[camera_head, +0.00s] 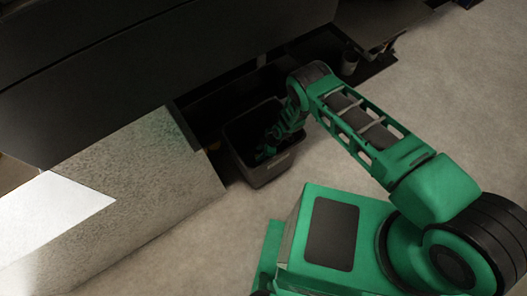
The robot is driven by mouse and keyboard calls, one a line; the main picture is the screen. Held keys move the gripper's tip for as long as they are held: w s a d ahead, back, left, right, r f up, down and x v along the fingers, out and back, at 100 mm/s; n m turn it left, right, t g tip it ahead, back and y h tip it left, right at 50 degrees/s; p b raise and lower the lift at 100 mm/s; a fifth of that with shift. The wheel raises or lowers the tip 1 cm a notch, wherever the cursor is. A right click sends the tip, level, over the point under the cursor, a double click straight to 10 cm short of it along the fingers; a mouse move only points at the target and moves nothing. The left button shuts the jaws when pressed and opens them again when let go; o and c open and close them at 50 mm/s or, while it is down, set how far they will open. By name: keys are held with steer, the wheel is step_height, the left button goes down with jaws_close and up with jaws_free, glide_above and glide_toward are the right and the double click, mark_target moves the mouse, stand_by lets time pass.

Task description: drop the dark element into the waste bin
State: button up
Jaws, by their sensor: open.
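The waste bin (262,174) is a dark, open-topped box on the floor, near the middle of the view. My green arm reaches over its right side. My gripper (266,152) points down into the bin's mouth and is open. The bin's inside is very dark, and I cannot make out the dark element in it or between the fingers.
A large dark cabinet (130,60) fills the upper left. A speckled grey panel or block (140,180) stands left of the bin. A small cylinder (349,62) stands on a dark base at the upper right. Pale floor (450,110) is clear on the right.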

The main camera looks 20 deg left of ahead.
steer(key=shift+r, duration=0.65)
steer(key=v, duration=1.2)
steer(key=shift+f, duration=0.1)
